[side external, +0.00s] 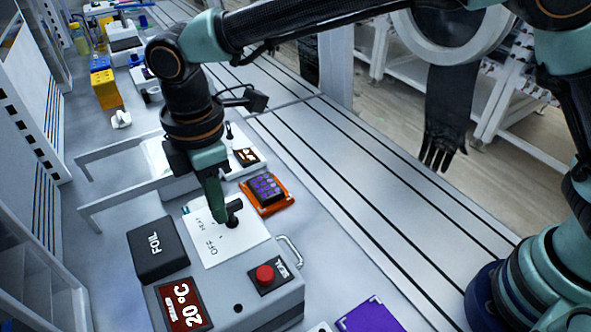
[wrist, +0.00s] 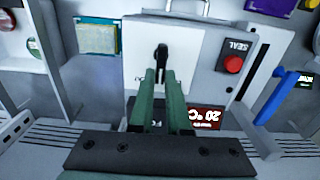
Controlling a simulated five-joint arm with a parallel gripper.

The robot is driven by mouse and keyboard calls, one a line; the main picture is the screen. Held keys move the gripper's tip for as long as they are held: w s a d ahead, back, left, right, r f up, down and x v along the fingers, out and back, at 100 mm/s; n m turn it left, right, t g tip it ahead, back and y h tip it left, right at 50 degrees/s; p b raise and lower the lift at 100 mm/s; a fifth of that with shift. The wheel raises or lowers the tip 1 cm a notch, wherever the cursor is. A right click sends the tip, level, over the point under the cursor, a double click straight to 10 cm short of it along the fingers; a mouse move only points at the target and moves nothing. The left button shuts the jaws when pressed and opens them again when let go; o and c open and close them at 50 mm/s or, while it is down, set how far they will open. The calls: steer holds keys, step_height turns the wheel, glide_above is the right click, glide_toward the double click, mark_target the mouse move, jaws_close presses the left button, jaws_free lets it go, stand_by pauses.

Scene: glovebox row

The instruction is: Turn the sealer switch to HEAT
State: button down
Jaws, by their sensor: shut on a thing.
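The sealer (side external: 250,290) is a grey box with a white switch plate (side external: 245,250) on top. A black switch knob (side external: 235,208) stands on that plate, with OFF readable beside it and a second label partly hidden. My gripper (side external: 222,217) reaches down from above, its green fingers shut on the knob. In the wrist view the knob (wrist: 161,50) shows upright just beyond the fingertips of my gripper (wrist: 161,74). The fingers hide part of the plate, and I cannot tell exactly which label the knob points to. The red display (side external: 183,304) reads 20 °C.
A red SEAL button (side external: 265,275) and a black FOIL box (side external: 157,250) are close to the plate. An orange tray (side external: 284,201) with a purple block lies behind it. A grey metal frame (side external: 95,213) stands at left. The slotted bench (side external: 340,190) at right is clear.

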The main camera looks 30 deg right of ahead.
steer(key=shift+r, duration=0.15)
steer(key=c, duration=0.9)
jaws_free()
step_height(320, 180, up, 12)
